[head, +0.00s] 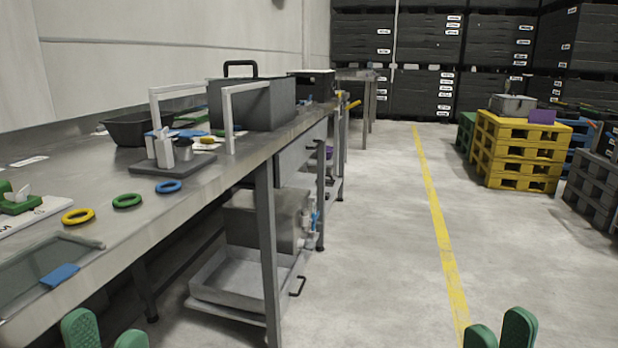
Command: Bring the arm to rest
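My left gripper (105,335) shows at the bottom left edge of the head view, in front of the steel workbench. Its two green fingertips stand apart with nothing visible between them. My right gripper (499,333) shows at the bottom right edge, over the open floor. Its two green fingertips are also apart, with nothing visible between them. Both arms and the lower parts of both grippers are out of the picture.
The steel workbench (208,193) runs along the left wall, bearing yellow, green and blue rings, a black tray (138,130) and a grey box (262,104). A basin (240,283) sits beneath. Yellow pallets (519,150) stand at right. The central floor is clear.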

